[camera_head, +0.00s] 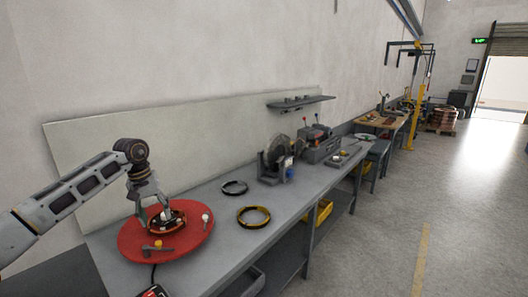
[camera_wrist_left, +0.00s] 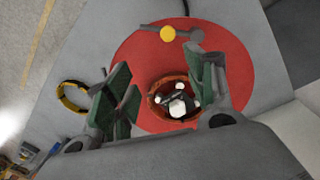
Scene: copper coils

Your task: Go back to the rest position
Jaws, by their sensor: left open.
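My left gripper (camera_head: 154,218) reaches in from the left and points down over a round red disc (camera_head: 135,243) at the near end of the grey workbench. In the left wrist view its two fingers (camera_wrist_left: 165,95) are spread apart. A copper coil (camera_wrist_left: 158,88) with a dark and white hub shows between them, on the red disc (camera_wrist_left: 140,45). The gap between the fingers and the coil is hard to judge. The coil also shows below the gripper in the head view (camera_head: 178,226). My right gripper is not in view.
A yellow-black ring (camera_head: 253,217) and a dark ring (camera_head: 235,188) lie on the workbench (camera_head: 213,247) right of the disc. A small knobbed handle (camera_head: 157,247) sits on the disc. Machines (camera_head: 276,163) stand farther along the bench. Open floor (camera_head: 400,225) lies to the right.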

